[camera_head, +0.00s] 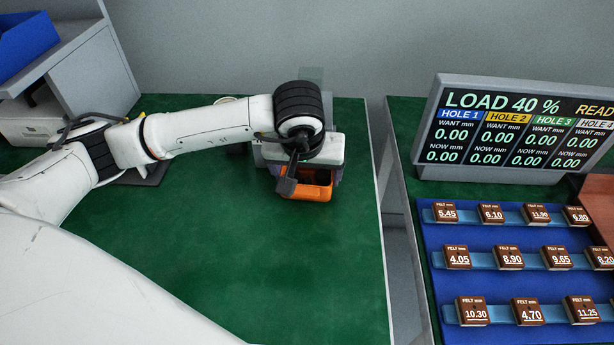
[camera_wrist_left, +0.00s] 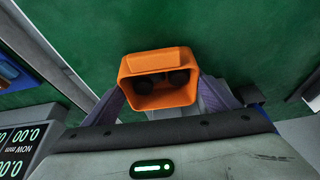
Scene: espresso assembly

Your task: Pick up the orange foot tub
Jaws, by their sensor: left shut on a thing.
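The orange foot tub (camera_head: 310,191) is at the right part of the green table in the head view, under my left wrist. In the left wrist view the orange foot tub (camera_wrist_left: 160,64) shows its open side, with dark round shapes inside. My left gripper (camera_head: 289,178) is shut on the tub, one grey finger on each side of it. The wrist hides part of the tub in the head view. I cannot tell whether the tub touches the table. My right gripper is not in view.
The green table (camera_head: 230,250) is largely clear in front of the tub. A gap separates it from a second table with a display screen (camera_head: 520,130) and a blue tray (camera_head: 440,285) of several brown felt blocks. A grey shelf with a blue bin (camera_head: 25,45) stands at the left.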

